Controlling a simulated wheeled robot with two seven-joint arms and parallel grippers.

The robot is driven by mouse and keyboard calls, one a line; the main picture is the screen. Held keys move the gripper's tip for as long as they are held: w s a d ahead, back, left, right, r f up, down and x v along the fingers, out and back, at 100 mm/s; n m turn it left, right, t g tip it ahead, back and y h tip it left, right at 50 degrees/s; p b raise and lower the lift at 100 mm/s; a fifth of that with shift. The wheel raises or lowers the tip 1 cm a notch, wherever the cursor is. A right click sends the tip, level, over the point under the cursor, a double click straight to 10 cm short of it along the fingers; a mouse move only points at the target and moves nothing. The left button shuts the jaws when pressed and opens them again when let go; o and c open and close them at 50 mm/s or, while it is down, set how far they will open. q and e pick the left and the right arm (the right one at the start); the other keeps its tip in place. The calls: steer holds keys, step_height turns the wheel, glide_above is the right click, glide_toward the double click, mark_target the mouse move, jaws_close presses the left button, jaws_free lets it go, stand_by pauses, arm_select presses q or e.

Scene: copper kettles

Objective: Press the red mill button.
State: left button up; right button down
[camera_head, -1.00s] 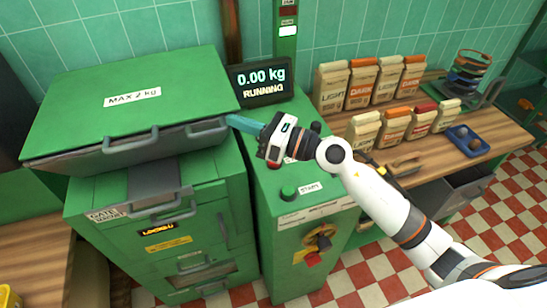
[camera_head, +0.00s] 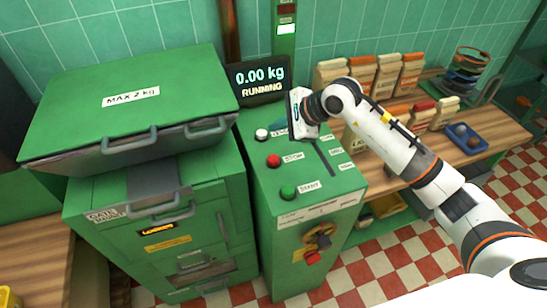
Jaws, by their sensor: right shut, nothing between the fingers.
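The red mill button (camera_head: 273,160), with a label that looks like STOP beside it, sits on the sloping top of the green control cabinet (camera_head: 262,200). The green START button (camera_head: 289,192) is nearer to me, and a white button (camera_head: 262,133) is farther back. My right gripper (camera_head: 279,128) is shut and empty, above the far part of the panel, behind the red button and apart from it. Its fingers are mostly hidden by its white body; a bit of teal shows. The display (camera_head: 262,80) reads 0.00 kg RUNNING. My left gripper is not in view.
The green mill housing (camera_head: 130,100), marked MAX 2 kg, stands left of the cabinet. Paper bags (camera_head: 388,73) and a blue tray (camera_head: 466,138) stand on the wooden counter at right.

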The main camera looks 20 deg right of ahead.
steer(key=b, duration=0.4)
glide_above(271, 158)
steer(key=s+d, duration=0.1)
steer(key=d, duration=0.1)
steer(key=f, duration=0.7)
steer(key=shift+s+a+f, duration=0.15)
steer(key=shift+a+f, duration=0.1)
steer(key=shift+f, duration=0.1)
steer(key=shift+f+b, duration=0.5)
steer(key=shift+f, duration=0.05)
stand_by(0.6)
steer(key=shift+f+b, duration=0.4)
steer(key=shift+b, duration=0.15)
steer(key=shift+f+b, duration=0.55)
steer(key=shift+b, duration=0.1)
stand_by(0.5)
steer(key=shift+r, duration=0.15)
steer(key=shift+r+p, duration=0.4)
steer(key=shift+r, duration=0.4)
